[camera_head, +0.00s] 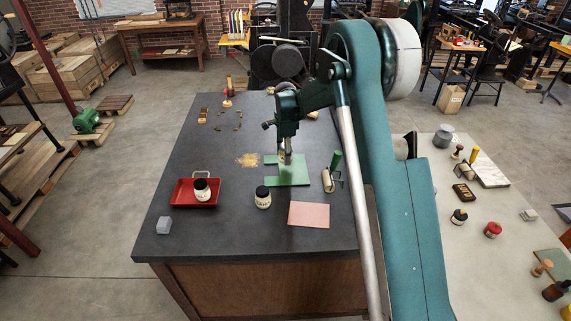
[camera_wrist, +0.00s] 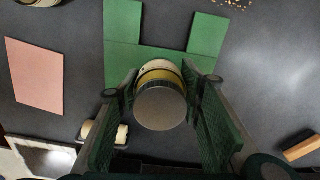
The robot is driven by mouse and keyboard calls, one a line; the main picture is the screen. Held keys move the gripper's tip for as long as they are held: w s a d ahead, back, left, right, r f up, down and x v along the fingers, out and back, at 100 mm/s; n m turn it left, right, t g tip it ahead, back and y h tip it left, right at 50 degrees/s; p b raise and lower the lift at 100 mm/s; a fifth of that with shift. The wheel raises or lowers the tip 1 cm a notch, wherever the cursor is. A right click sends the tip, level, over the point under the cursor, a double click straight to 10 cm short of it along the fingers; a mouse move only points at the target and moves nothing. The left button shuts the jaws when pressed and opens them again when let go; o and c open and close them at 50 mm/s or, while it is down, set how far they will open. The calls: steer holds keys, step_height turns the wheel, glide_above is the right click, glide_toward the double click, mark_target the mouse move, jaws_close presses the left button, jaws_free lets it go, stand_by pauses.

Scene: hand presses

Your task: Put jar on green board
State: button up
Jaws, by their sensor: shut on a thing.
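The jar (camera_wrist: 160,104) has a grey lid, a dark band and a pale, yellowish body. My gripper (camera_wrist: 160,110) is shut on it, a finger on each side, with the lid toward the wrist camera. In the head view my gripper (camera_head: 285,156) is over the far part of the green board (camera_head: 292,179), and the jar is mostly hidden between the fingers. The green board, with a notch in its edge, lies flat on the dark table; it also shows in the wrist view (camera_wrist: 124,52), beyond the jar. I cannot tell whether the jar touches it.
A dark-lidded jar (camera_head: 263,197) stands left of the board. Another jar (camera_head: 201,190) sits in a red tray (camera_head: 182,196). A pink sheet (camera_head: 309,215) lies nearer the front edge. A roller (camera_head: 328,181) and green-handled tool (camera_head: 335,160) are just right of the board.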

mark_target(286, 169)
steer(key=shift+f, duration=0.55)
steer(key=shift+f, duration=1.85)
steer(key=shift+f, duration=0.15)
steer(key=o, duration=1)
step_height(286, 169, up, 12)
steer(key=shift+r, duration=0.15)
